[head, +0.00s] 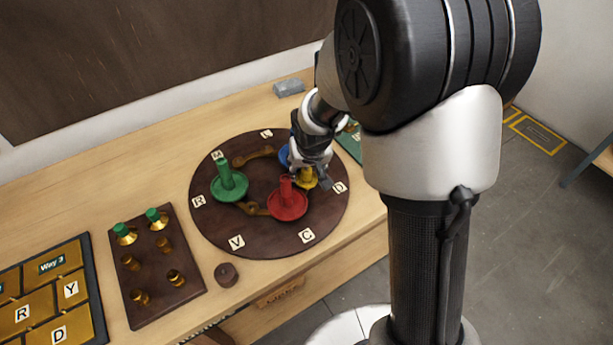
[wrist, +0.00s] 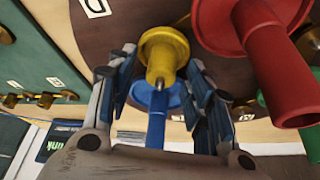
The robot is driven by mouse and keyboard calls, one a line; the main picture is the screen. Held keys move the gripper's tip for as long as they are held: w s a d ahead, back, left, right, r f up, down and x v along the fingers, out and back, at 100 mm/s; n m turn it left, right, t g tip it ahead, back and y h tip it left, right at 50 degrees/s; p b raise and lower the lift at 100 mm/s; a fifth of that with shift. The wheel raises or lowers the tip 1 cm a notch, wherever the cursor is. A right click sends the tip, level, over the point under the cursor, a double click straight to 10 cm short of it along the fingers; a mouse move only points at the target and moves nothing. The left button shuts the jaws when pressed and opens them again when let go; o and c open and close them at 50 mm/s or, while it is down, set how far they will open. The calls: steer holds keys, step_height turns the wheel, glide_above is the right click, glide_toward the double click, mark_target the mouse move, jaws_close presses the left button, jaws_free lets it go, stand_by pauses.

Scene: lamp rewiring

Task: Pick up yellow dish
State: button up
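The yellow dish (wrist: 164,52) has a round flange and a short stem, and sits on the round dark board (head: 262,240). In the head view the yellow dish (head: 308,179) is partly hidden by my gripper (head: 318,178). In the wrist view my gripper (wrist: 166,84) is open, with one finger on each side of the yellow stem. I see a gap between the stem and both fingers. The blue dish (wrist: 158,110) also shows between the fingers, beyond the yellow one.
The red dish (head: 288,203) stands close beside the yellow one. The green dish (head: 229,182) is at the board's left, and the blue dish (head: 284,157) is behind. A dark peg block (head: 150,290) and a lettered panel (head: 60,290) lie left.

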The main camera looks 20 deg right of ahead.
jaws_close()
stand_by(0.4)
